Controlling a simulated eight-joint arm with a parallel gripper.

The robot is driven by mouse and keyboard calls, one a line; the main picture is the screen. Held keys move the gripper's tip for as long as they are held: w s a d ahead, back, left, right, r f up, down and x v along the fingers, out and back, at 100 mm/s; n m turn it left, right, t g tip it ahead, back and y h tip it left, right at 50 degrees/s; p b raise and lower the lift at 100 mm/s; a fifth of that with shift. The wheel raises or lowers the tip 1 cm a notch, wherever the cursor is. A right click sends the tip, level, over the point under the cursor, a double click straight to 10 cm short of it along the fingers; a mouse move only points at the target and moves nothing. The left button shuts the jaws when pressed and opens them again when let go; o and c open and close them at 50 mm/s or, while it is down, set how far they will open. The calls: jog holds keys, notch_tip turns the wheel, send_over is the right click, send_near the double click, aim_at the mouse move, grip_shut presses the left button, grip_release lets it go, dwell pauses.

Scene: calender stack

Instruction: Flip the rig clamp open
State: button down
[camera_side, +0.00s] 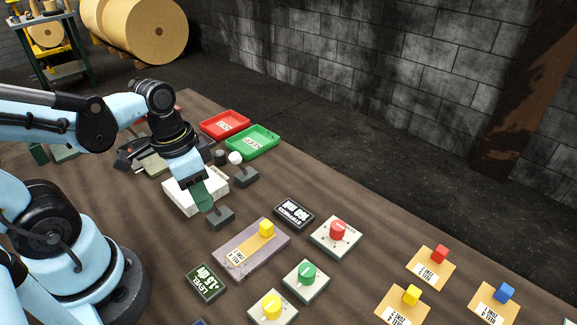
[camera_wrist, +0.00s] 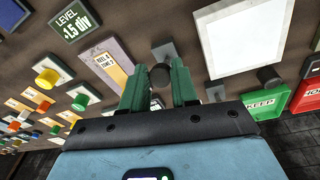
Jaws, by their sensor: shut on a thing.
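My gripper (camera_side: 204,199) points down beside a low white block (camera_side: 183,202). In the wrist view its two green fingers (camera_wrist: 158,78) are shut on a dark round knob (camera_wrist: 160,77), which I take to be the rig clamp's handle. A grey plate (camera_wrist: 166,53) lies just beyond the knob. In the side view a grey block (camera_side: 220,218) sits just in front of the fingertips, and the fingers hide the knob. A similar grey block (camera_side: 245,177) lies farther back. I cannot tell how far the clamp is open.
Red (camera_side: 224,124) and green (camera_side: 252,142) trays stand behind. A grey slab with a yellow block (camera_side: 266,229) lies in front, near red (camera_side: 337,230), green (camera_side: 308,270) and yellow (camera_side: 272,304) knobs. Cards with coloured cubes lie at right. A white knob (camera_side: 235,158) is close behind my gripper.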

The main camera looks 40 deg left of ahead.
jog(key=shift+s+d+f, duration=0.2)
jog(key=shift+s+f, duration=0.05)
jog(key=shift+s, duration=0.35)
jog(key=c, duration=0.9)
grip_release()
jog(key=shift+a, duration=0.1)
jog(key=shift+r, duration=0.15)
notch_tip(320, 180, up, 12)
jog(key=s+a, duration=0.1)
